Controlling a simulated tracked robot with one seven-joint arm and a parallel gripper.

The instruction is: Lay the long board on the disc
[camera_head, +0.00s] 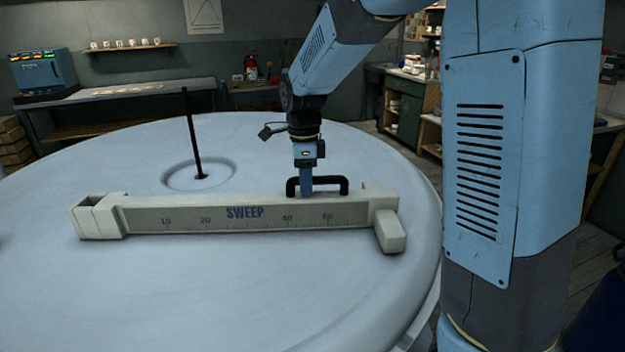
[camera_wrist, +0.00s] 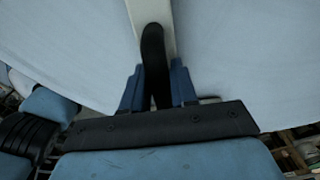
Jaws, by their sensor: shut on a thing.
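The long board (camera_head: 245,216), pale with a grey scale face marked SWEEP, is over the near part of the large pale disc (camera_head: 330,290). I cannot tell whether it touches the disc. Its left end has a square socket and its right end a short block. My gripper (camera_head: 306,188) is shut on the black handle (camera_head: 335,180) on top of the board, near its right end. In the wrist view, my gripper (camera_wrist: 158,90) has its blue fingers on both sides of the handle (camera_wrist: 153,50), with the pale board (camera_wrist: 160,12) beyond.
A thin black upright rod (camera_head: 193,140) stands at the disc's centre in a shallow ring, behind the board. A workbench (camera_head: 125,95) with a blue machine (camera_head: 43,72) is at the back left. The disc's near surface is clear.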

